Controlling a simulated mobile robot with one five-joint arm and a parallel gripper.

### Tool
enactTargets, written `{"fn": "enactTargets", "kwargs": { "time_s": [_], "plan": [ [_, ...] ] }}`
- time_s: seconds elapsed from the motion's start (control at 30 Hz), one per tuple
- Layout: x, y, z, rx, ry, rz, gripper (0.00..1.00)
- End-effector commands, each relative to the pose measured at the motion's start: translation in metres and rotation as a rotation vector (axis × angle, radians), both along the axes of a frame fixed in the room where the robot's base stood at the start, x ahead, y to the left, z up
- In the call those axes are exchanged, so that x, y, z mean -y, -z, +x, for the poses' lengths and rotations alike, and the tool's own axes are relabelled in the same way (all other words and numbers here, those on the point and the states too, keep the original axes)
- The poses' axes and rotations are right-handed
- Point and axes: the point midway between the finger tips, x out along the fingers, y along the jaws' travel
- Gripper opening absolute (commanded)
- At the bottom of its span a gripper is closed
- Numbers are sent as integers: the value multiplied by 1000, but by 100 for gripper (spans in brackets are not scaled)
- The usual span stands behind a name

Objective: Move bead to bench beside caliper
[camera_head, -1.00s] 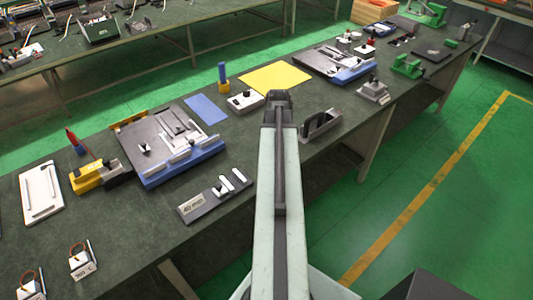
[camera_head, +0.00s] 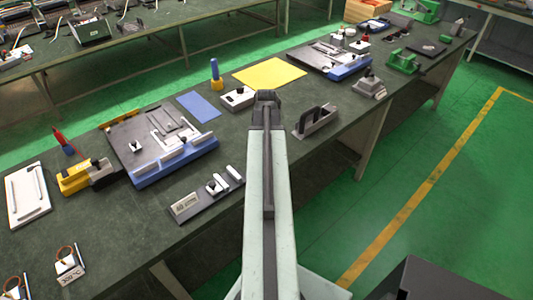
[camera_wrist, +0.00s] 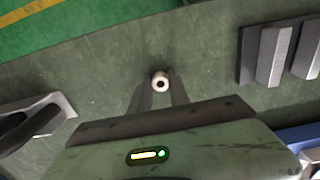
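The bead (camera_wrist: 160,82), a small pale ring with a dark hole, sits between the fingertips of my gripper (camera_wrist: 161,86) in the wrist view. The fingers close in on it from both sides and appear to grip it, over the dark green bench top (camera_wrist: 95,75). In the head view my gripper (camera_head: 265,97) is above the bench, and the bead is hidden there. No caliper can be told for certain. A dark labelled base with pale blocks (camera_head: 207,194) lies left of my arm; a grey slotted holder (camera_head: 316,121) stands to its right.
A blue-edged plate with fittings (camera_head: 163,148), a yellow mat (camera_head: 269,74), a blue mat (camera_head: 198,107) and a white switch box (camera_head: 239,99) occupy the bench. A yellow clamp (camera_head: 82,177) is farther left.

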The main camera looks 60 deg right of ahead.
Motion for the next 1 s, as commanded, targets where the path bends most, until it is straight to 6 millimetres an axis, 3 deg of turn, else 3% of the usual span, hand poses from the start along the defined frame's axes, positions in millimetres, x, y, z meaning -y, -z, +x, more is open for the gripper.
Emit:
{"fn": "enactTargets", "kwargs": {
  "time_s": [0.07, 0.37, 0.53, 0.67, 1.0],
  "plan": [
    [0, 0, 0, 0, 0, 0, 43],
    [0, -1, 0, 0, 1, 0, 43],
    [1, -12, -1, 0, 1, 0, 43],
    [1, -32, -1, 0, 1, 0, 43],
    [1, -107, -1, 0, 2, 0, 43]
  ]
}}
